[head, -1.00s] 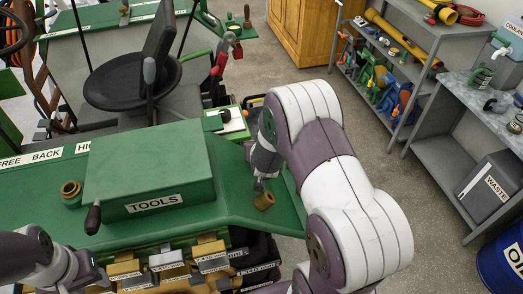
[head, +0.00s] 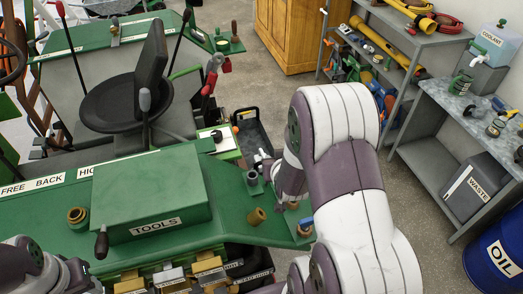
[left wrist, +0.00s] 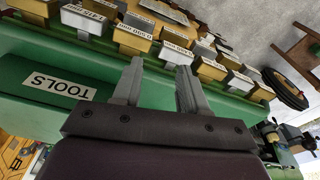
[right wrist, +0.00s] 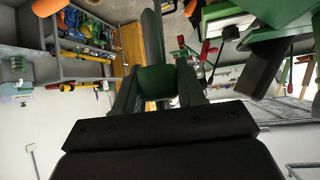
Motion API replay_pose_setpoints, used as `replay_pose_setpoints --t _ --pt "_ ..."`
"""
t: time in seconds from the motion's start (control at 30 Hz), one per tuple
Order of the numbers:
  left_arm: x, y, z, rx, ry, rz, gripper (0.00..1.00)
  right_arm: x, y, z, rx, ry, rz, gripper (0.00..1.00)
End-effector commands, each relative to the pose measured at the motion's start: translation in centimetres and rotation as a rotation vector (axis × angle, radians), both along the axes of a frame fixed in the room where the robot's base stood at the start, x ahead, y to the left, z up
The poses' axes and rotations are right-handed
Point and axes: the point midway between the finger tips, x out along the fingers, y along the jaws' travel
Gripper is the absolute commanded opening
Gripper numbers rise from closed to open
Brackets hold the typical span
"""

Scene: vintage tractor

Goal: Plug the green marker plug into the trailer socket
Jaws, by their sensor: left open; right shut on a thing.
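My right gripper (right wrist: 158,92) is shut on a green block-like piece, the green marker plug (right wrist: 156,80). A dark grey bar shows just beyond it, and I cannot tell if it belongs to the plug. In the head view my right arm covers most of this gripper, over the right end of the green deck. My left gripper (left wrist: 160,75) is open and empty, in front of a row of labelled blocks; in the head view it is at the lower left (head: 82,275). I cannot make out the trailer socket for certain.
The green deck (head: 45,225) carries a TOOLS box (head: 150,195), a brass fitting (head: 77,216), a tilted brass cylinder (head: 256,216) and a small green cup-like piece (head: 252,181). The seat (head: 125,100) stands behind. A grey shelf (head: 410,45) and blue OIL drum (head: 497,250) are at the right.

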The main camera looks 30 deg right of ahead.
Motion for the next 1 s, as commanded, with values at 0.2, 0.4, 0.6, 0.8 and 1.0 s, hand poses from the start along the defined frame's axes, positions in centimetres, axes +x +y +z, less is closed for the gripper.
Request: replay_pose_setpoints --t 0.2,0.4,0.6,0.8,1.0 --pt "0.0 0.0 1.1 0.000 0.000 0.000 0.43 -1.7 -0.5 1.1 0.000 0.000 0.000 0.09" --pt "0.0 0.0 1.0 0.000 0.001 0.000 0.43 -1.7 -0.5 1.0 -0.001 -0.001 0.001 0.09" --pt "0.0 0.0 1.5 0.000 0.001 0.000 0.43 -1.7 -0.5 1.7 -0.001 -0.001 0.001 0.09" --pt "0.0 0.0 2.5 0.000 0.000 0.000 0.43 -1.7 -0.5 2.9 -0.002 -0.001 0.001 0.09" --pt "0.0 0.0 3.4 0.000 0.000 0.000 0.43 -1.7 -0.5 3.9 -0.001 -0.001 0.001 0.09"
